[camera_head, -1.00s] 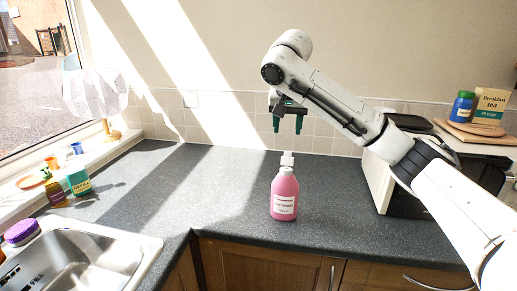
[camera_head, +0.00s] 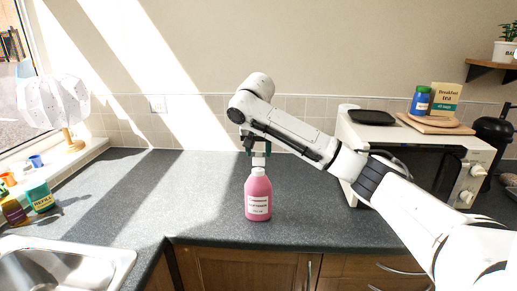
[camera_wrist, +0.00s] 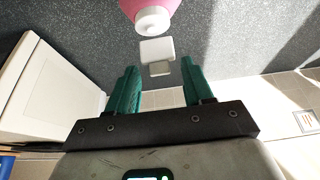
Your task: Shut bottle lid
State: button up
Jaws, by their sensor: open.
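A pink bottle (camera_head: 258,200) with a printed label stands upright on the dark worktop. Its white lid (camera_head: 258,161) sticks up above the white neck, in the raised, open position. My gripper (camera_head: 259,150) is open, pointing down just above the lid, with green fingers partly hidden by the arm. In the wrist view, the lid (camera_wrist: 157,48) shows just ahead of and between the open fingertips. The bottle (camera_wrist: 148,6) is cut off at the top edge there. I cannot tell whether a finger touches the lid.
A sink (camera_head: 70,262) is at the lower left, and a white lamp (camera_head: 58,104) stands on the sill. A microwave (camera_head: 440,165) stands at the right behind my arm, with a board, tea box and blue jar on top. The worktop around the bottle is clear.

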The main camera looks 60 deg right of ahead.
jog(key=shift+c, duration=0.2)
jog(key=c, duration=0.7)
